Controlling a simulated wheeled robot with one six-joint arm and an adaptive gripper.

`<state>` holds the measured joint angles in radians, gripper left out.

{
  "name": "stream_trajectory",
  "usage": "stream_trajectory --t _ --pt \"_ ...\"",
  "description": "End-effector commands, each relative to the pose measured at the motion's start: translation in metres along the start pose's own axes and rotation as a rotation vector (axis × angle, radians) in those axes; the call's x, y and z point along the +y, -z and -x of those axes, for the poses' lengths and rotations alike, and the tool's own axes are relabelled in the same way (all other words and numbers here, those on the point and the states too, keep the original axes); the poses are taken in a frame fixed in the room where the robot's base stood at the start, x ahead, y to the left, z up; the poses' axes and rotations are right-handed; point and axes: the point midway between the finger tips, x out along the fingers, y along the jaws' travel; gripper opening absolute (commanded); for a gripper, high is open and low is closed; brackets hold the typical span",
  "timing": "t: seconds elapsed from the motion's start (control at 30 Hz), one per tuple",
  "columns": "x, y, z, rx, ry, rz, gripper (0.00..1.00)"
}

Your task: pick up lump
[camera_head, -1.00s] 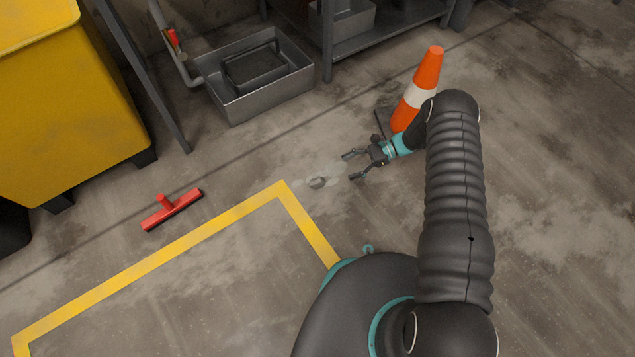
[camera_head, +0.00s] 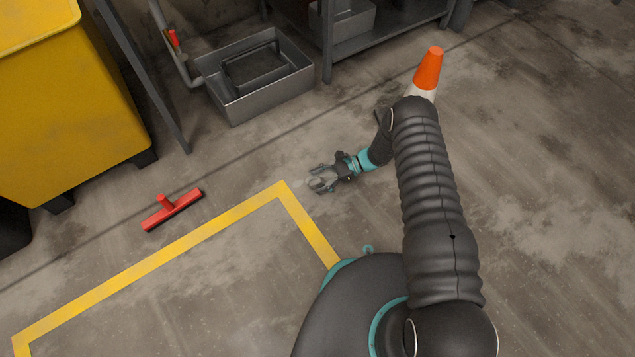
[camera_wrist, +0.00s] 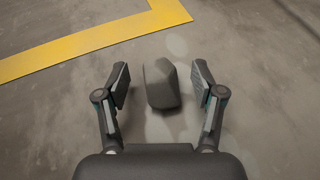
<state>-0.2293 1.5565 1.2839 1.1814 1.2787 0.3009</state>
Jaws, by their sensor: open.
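The lump (camera_wrist: 161,84) is a grey, angular piece on the concrete floor. In the wrist view it sits between the two fingers of my gripper (camera_wrist: 160,88), with a gap on each side. My gripper is open and empty. In the head view my gripper (camera_head: 319,179) is low near the floor around the lump (camera_head: 316,183), which the fingers partly hide.
A yellow floor line (camera_head: 165,254) has its corner just left of my gripper. A red squeegee head (camera_head: 172,209) lies further left. An orange and white cone (camera_head: 429,69) stands behind my arm. A metal basin (camera_head: 236,106) stands at the back.

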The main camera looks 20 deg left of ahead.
Motion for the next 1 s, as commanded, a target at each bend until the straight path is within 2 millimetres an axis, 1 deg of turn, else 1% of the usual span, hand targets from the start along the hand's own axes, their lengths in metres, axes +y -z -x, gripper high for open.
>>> stream_trajectory --t 0.03,0.1,0.27,0.3,0.47,0.5,0.57,0.87,1.0 --pt "0.0007 -0.0001 -0.0058 0.0 -0.002 0.0 0.68" --pt "0.0007 0.0001 -0.0087 0.0 -0.001 -0.001 0.68" --pt "0.0005 0.0002 -0.0086 0.0 0.0 -0.001 0.68" --pt "0.0005 0.0002 -0.0086 0.0 0.0 -0.001 0.65" --pt "0.0004 0.0001 -0.0086 0.0 0.0 -0.001 0.25" --pt "0.0004 0.0001 -0.0086 0.0 0.0 -0.001 0.15" --pt "0.0004 0.0001 -0.0087 0.0 0.0 -0.001 0.0" --pt "0.0003 -0.001 -0.0084 0.0 0.0 0.0 0.0" --pt "-0.0003 -0.0068 -0.0058 0.0 0.0 0.001 0.0"
